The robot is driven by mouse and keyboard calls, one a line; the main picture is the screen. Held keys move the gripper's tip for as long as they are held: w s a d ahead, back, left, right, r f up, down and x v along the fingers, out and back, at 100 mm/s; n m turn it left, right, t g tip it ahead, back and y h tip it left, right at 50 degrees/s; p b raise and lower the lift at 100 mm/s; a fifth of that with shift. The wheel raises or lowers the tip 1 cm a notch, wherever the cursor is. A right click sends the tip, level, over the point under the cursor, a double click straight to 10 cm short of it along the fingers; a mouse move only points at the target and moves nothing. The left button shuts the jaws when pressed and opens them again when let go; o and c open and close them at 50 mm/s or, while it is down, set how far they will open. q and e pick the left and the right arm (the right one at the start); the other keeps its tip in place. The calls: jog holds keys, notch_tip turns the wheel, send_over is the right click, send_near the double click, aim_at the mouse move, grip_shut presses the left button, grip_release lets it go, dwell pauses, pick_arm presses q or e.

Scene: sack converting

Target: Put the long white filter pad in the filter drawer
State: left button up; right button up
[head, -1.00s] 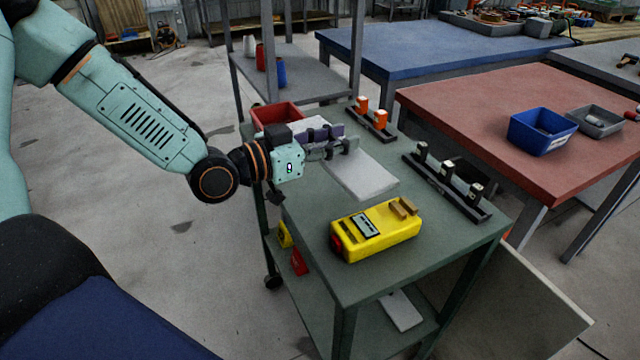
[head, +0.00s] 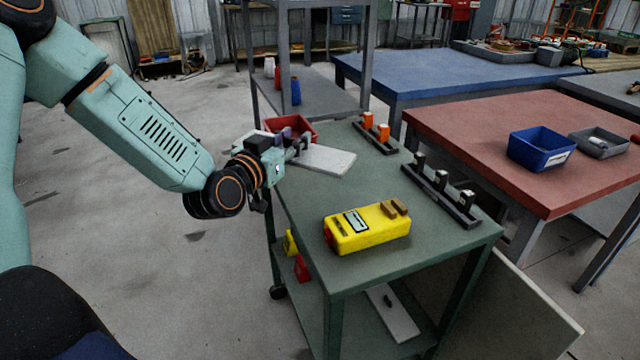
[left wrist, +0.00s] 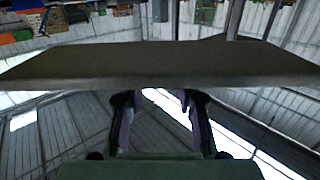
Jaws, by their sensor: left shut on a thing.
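The long white filter pad (head: 328,160) is a flat pale slab over the far left part of the green cart top. In the left wrist view the pad (left wrist: 160,62) spans nearly the full width, seen edge-on across the tips of the two dark fingers (left wrist: 158,98). It appears held above the cart top; the exact gap is hard to tell. I cannot make out a filter drawer in either view. My right gripper is not in view.
On the green cart (head: 310,255) stand a yellow device (head: 367,229), a black rack (head: 440,192), a rack with orange blocks (head: 375,133) and a red bin (head: 291,128) close behind the gripper. A red-topped table (head: 470,135) is to the right. Floor left of the cart is clear.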

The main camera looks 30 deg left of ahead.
pick_arm(q)
jog(key=shift+s+a+f+y, duration=0.1)
jog(key=shift+a+f+y, duration=0.15)
jog(key=shift+a+y, duration=0.1)
jog(key=b, duration=0.3)
send_over(290, 196)
jog(key=shift+n+y, duration=0.25)
jog(key=shift+n, duration=0.05)
notch_tip(290, 196, down, 6)
jog(key=shift+a+f, duration=0.1)
jog(key=shift+w+a+f, duration=0.15)
jog(key=shift+w+f, duration=0.05)
jog(key=shift+f, duration=0.05)
jog(key=f+b, duration=0.2)
jog(key=f, duration=0.1)
jog(key=shift+s+d+f, duration=0.15)
jog(key=shift+d+f, duration=0.05)
jog(key=shift+a+f, duration=0.1)
jog(key=shift+a, duration=0.05)
